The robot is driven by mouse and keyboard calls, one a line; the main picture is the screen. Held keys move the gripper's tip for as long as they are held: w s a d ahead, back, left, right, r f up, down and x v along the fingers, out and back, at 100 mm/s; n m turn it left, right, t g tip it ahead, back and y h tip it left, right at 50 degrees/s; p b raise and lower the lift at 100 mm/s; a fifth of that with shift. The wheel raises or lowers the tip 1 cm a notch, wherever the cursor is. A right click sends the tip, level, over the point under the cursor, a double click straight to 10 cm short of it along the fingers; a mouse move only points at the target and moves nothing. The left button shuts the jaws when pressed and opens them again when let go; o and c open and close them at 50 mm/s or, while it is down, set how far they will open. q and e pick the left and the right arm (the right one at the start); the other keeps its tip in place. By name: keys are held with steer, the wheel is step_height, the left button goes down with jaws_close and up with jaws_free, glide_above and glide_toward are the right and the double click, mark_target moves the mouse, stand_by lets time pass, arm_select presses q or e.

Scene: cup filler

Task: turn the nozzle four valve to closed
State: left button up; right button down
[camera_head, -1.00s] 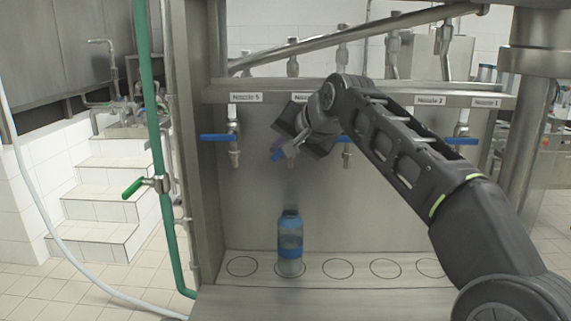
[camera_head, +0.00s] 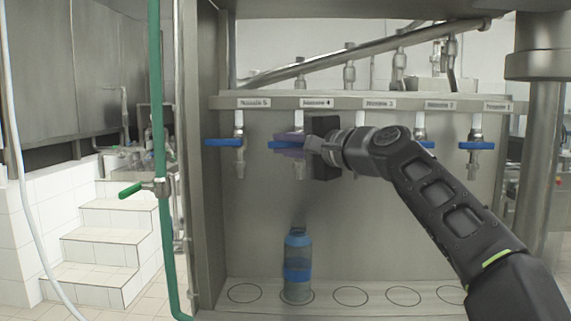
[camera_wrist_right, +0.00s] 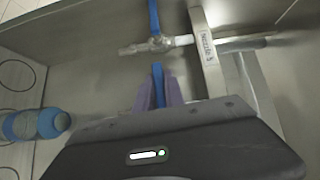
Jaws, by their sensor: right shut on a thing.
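The nozzle four valve has a blue handle (camera_head: 281,145) that now lies about level, pointing left, like the other handles. Its metal spout (camera_head: 299,172) shows below, under the label Nozzle 4 (camera_head: 317,103). My right gripper (camera_head: 292,143), with purple-tinted fingers, comes in from the right and is shut on this handle. In the right wrist view the blue handle (camera_wrist_right: 158,84) sits between the two fingers (camera_wrist_right: 158,92). The valve body is partly hidden by the gripper. My left gripper is not in view.
A blue-banded bottle (camera_head: 297,272) stands upright below nozzle four, on a ringed ledge (camera_head: 325,296). The nozzle 5 handle (camera_head: 224,142) is just left of the gripper. A green pipe (camera_head: 155,90) stands further left. The nozzle 1 handle (camera_head: 476,146) is level at right.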

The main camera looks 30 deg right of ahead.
steer(key=shift+m+t+b, duration=0.3)
steer(key=shift+b, duration=0.1)
steer(key=shift+r, duration=0.1)
steer(key=c, duration=1.4)
jaws_free()
steer(key=shift+c, duration=0.2)
steer(key=s+d+b, duration=0.1)
steer(key=s, duration=0.6)
steer(key=shift+s, duration=0.4)
